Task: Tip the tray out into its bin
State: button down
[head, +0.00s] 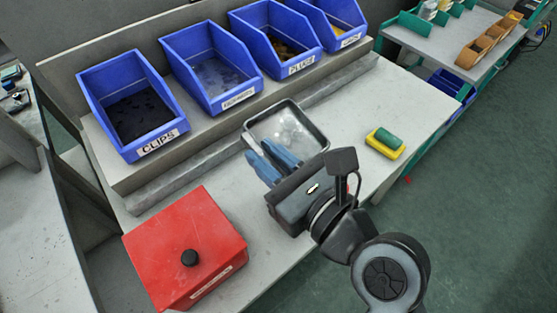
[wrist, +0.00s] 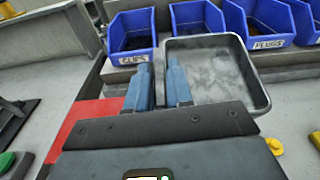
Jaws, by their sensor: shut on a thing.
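A grey rectangular tray (head: 318,137) is at my fingertips over the light bench, in front of the blue bins. It fills the upper right of the wrist view (wrist: 262,104), looks near level and has small pale greyish pieces on its floor. My gripper (head: 259,149) is shut on the tray's left edge, with blue fingers either side of it in the wrist view (wrist: 158,64). Blue bins stand in a row behind: the CLIPS bin (head: 157,147) with dark pieces, a second bin (head: 237,101) with greyish contents and an unreadable label, the PLUGS bin (wrist: 270,44), and a fourth (head: 350,40).
A red box (head: 205,235) with a black knob stands at the front left of the bench. A yellow and green block (head: 386,142) lies right of the tray. A raised ledge (head: 190,182) runs before the bins. A second bench (head: 430,45) is at the far right.

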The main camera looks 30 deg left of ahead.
jog(key=shift+r+g+h, duration=0.4)
jog(key=shift+r+h, duration=0.3)
jog(key=shift+h, duration=0.7)
jog(key=w+d+f+m+t+h, duration=0.35)
jog(key=w+d+f, duration=0.3)
jog(key=d, duration=0.25)
jog(key=w+d+f+m+t+h, duration=0.2)
jog(key=w+d+f+m+t, duration=0.15)
jog(key=w+d+f, duration=0.35)
jog(key=s+d+f+m+t+h, duration=0.1)
jog(key=d+f+m+h, duration=0.2)
jog(key=d+f, duration=0.4)
jog(key=s+d+f+m+t+h+b, duration=0.1)
jog(key=d+f+m+h, duration=0.3)
jog(key=d, duration=1)
notch_tip(320, 180, down, 3)
jog(key=shift+s+f, duration=0.2)
jog(key=shift+s, duration=0.35)
